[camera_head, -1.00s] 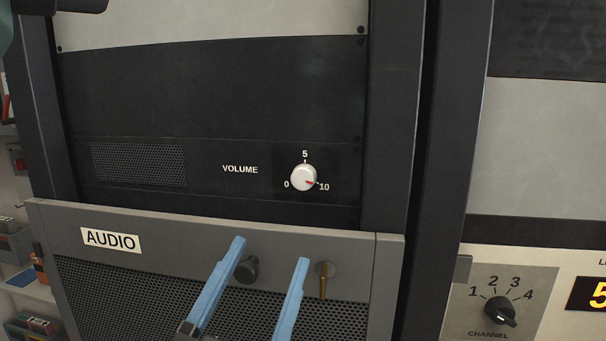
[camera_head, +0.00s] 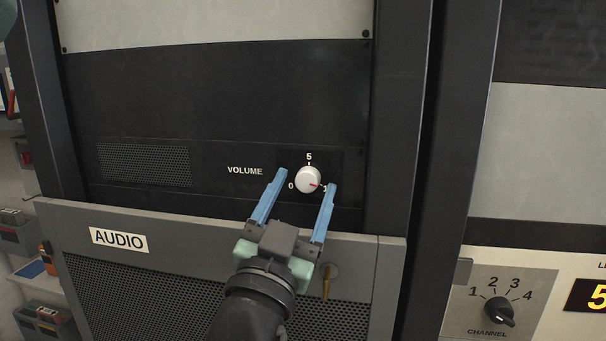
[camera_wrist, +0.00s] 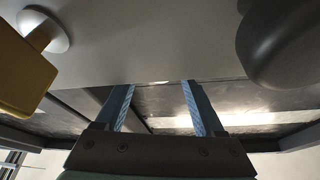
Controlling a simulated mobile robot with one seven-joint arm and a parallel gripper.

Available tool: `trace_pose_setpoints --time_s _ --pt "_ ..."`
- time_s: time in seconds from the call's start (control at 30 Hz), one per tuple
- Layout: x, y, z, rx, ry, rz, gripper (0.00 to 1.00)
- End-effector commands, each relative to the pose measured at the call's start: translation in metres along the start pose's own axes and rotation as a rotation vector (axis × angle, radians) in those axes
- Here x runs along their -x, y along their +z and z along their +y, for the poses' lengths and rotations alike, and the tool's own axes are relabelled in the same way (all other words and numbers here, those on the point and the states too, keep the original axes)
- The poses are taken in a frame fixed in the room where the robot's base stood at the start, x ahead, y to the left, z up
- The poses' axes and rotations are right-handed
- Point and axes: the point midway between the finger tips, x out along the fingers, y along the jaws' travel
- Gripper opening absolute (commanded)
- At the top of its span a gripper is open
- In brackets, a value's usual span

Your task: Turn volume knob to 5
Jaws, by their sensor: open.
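The white volume knob (camera_head: 308,180) is on the dark panel right of the word VOLUME, with marks 0, 5 and 10 around it. Its red pointer is turned toward the 10 mark. My gripper (camera_head: 305,178) is open, its two blue fingers spread and pointing up at the panel. In the head view one fingertip shows left of the knob and the other to its right, partly covering the 10. I cannot tell how far in front of the knob they are. The wrist view shows both blue fingers (camera_wrist: 155,88) apart, with no knob between them visible.
The AUDIO panel (camera_head: 190,218) juts out below the knob, with a brass-coloured key (camera_head: 326,285) on its front. The wrist view shows a yellow piece (camera_wrist: 22,72) and a dark round knob (camera_wrist: 283,42) close by. A channel knob (camera_head: 498,311) is at the lower right.

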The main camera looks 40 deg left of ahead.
Motion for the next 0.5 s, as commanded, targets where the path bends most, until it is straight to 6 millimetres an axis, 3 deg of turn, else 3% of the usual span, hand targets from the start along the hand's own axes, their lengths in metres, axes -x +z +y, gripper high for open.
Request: trace_pose_setpoints --time_s 0.37,0.5 --pt "-0.0066 0.0007 0.0001 -0.001 0.000 0.000 0.71" --pt "-0.0065 0.0006 0.0001 -0.001 0.000 0.000 0.49"
